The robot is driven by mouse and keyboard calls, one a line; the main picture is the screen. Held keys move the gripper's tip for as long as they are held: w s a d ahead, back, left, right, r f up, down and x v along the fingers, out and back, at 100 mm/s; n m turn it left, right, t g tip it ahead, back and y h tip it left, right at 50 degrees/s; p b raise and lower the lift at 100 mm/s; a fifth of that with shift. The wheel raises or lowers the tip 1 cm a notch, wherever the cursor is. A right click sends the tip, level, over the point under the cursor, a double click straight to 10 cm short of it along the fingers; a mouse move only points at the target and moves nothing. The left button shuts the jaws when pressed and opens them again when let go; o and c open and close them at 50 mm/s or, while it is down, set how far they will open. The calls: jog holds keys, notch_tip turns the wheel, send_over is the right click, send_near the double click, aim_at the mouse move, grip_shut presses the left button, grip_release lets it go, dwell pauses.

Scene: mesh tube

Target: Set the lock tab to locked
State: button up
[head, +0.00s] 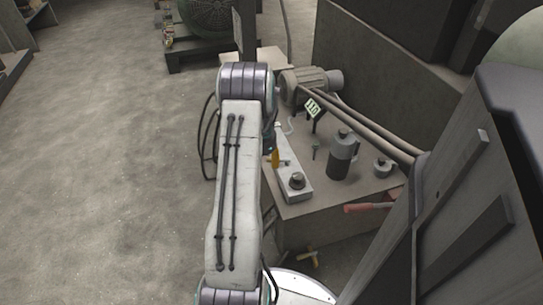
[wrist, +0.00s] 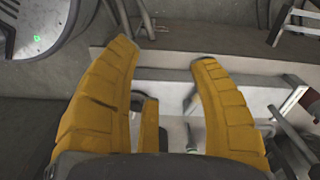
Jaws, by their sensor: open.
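In the head view a yellow fingertip (head: 275,158) shows beside my arm, above the pale block on the bench. The pale long block (head: 291,165) carries a dark round knob (head: 297,181) at its near end. I cannot make out for sure which part is the lock tab, or its setting. In the wrist view a pale ledge (wrist: 165,87) lies beyond and between the fingers, apart from them. My fingers and palm hide much of what lies below.
The bench (head: 330,215) also holds a grey cylinder (head: 342,155), a small lidded pot (head: 383,168), a motor (head: 303,82) and a 116 tag (head: 312,108). A red-handled tool (head: 365,208) lies at its right edge. A yellow valve-like piece (head: 306,257) is below. Open floor lies left.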

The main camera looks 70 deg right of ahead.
jog(key=d+m+h, duration=0.2)
jog(key=d+m, duration=0.6)
jog(key=f+b, duration=0.2)
jog(key=d+f+b, duration=0.1)
jog(key=f+b, duration=0.1)
jog(key=b, duration=0.1)
jog(key=shift+f, duration=0.35)
jog(key=shift+d+f+b, duration=0.2)
jog(key=shift+f+b, duration=0.3)
jog(key=shift+f, duration=0.5)
grip_shut()
